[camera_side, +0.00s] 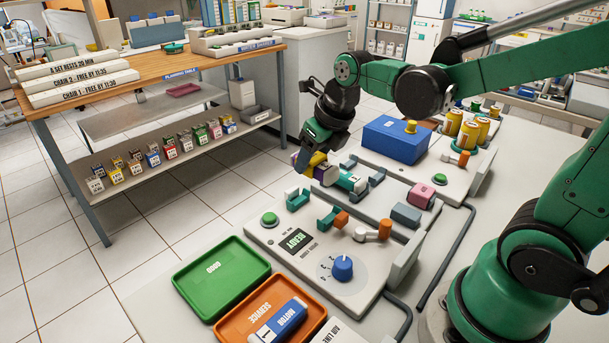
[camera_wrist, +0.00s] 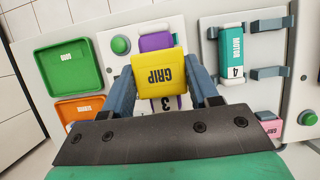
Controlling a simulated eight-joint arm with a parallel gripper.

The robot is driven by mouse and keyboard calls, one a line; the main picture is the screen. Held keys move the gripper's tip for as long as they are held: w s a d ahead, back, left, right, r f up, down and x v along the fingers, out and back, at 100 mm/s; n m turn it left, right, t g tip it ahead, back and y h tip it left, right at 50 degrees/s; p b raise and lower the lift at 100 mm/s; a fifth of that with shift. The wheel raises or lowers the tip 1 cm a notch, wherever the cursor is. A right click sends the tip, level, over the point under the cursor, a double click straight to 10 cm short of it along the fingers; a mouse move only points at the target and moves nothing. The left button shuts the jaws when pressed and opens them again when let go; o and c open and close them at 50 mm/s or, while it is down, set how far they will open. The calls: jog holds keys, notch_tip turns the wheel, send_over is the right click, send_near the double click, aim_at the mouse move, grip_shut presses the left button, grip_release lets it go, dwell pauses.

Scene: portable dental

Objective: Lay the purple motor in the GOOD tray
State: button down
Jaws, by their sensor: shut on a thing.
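The purple motor shows as a purple body (camera_wrist: 157,42) with a yellow GRIP block (camera_wrist: 159,78) and a pale end marked 3. My gripper (camera_wrist: 160,66) is shut on the yellow block, one finger on each side. In the side view the purple motor (camera_side: 317,159) is held up at my gripper (camera_side: 312,150), beyond the test station and partly hidden by my wrist. The green GOOD tray (camera_side: 222,275) is empty and lies at the front, to the left of the station. It shows at upper left in the wrist view (camera_wrist: 70,68).
An orange SERVICE tray (camera_side: 240,331) beside the GOOD tray holds a blue motor (camera_side: 278,324). A teal motor (camera_side: 347,180) marked 4 lies near my gripper. The test station (camera_side: 300,267) has a blue knob and upright holders. A blue box (camera_side: 396,140) stands behind.

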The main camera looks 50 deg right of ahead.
notch_tip(320, 180, up, 4)
jog(key=shift+f, duration=0.2)
jog(key=w+a+r+n+y, duration=0.1)
jog(key=w+a+n+y, duration=0.15)
jog(key=a+n, duration=0.5)
jog(key=n+g+y, duration=0.2)
jog(key=n+g, duration=0.2)
jog(key=n, duration=0.7)
send_over(213, 283)
jog(key=d, duration=0.2)
jog(key=shift+m, duration=0.25)
jog(key=shift+a+f, duration=0.2)
jog(key=shift+f, duration=7.35)
jog(key=shift+c, duration=0.7)
grip_release()
